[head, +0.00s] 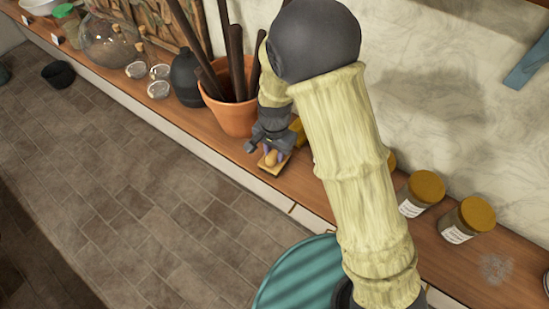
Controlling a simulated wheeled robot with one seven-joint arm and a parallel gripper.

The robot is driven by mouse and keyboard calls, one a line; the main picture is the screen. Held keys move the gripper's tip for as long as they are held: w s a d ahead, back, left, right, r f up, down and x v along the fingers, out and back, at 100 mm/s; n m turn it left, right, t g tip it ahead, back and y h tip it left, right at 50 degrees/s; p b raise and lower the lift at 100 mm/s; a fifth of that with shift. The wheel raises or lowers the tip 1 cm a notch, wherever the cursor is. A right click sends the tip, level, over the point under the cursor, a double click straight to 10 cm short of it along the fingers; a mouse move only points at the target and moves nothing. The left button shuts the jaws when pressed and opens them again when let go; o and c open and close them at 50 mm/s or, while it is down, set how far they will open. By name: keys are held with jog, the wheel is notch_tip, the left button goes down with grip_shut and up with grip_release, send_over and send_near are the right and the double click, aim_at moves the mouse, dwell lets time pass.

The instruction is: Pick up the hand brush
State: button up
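A small tan and yellowish item (272,168), apparently the hand brush, sits at the front edge of the wooden shelf, just right of a terracotta pot. My gripper (272,157) is right over it, with dark fingertips around or beside its raised tan part. The view is too small and partly covered to tell whether the fingers touch it or are closed on it. My arm comes down from the right and hides part of the shelf behind.
The terracotta pot (231,114) with dark rods stands close left of my gripper. A dark bottle (186,80) and glass jars are farther left. Labelled jars with yellow lids (470,219) stand right. A teal round object (300,278) is below. The tiled floor is largely clear.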

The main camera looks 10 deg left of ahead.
aim_at(274, 152)
jog(key=c, duration=0.4)
jog(key=shift+r, duration=0.15)
notch_tip(274, 152, up, 10)
jog(key=b, duration=0.2)
jog(key=shift+b, duration=0.3)
jog(key=shift+w, duration=0.1)
jog(key=o, duration=0.4)
jog(key=shift+c, duration=1.1)
jog(key=shift+f, duration=0.2)
